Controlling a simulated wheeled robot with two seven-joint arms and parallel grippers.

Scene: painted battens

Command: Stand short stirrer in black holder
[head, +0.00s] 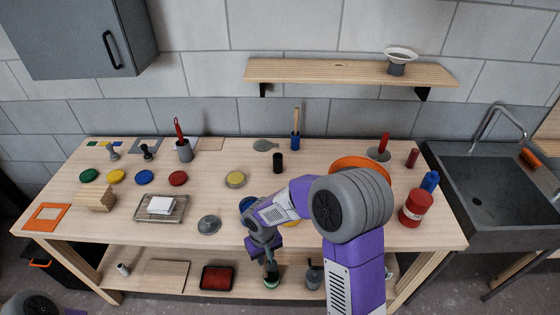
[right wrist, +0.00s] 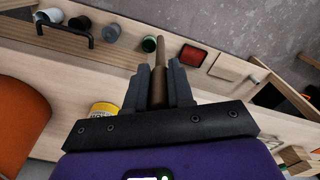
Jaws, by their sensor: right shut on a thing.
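The stirrer (right wrist: 160,55), a short brown wooden stick, is between the fingers of my right gripper (right wrist: 158,80) in the right wrist view. The gripper is shut on it, and one end sticks out past the fingertips. In the head view my right gripper (head: 270,256) is at the table's front edge, and the stirrer is too small there to make out. The black holder (head: 278,162), a small dark upright cylinder, stands on the table behind the gripper, apart from it. No stick shows in the holder. My left gripper is out of view.
A blue holder (head: 295,143) with a wooden stick stands behind the black one. A grey holder (head: 185,151) with a red-handled tool is farther left. My right arm hides part of the orange bowl (head: 360,163).

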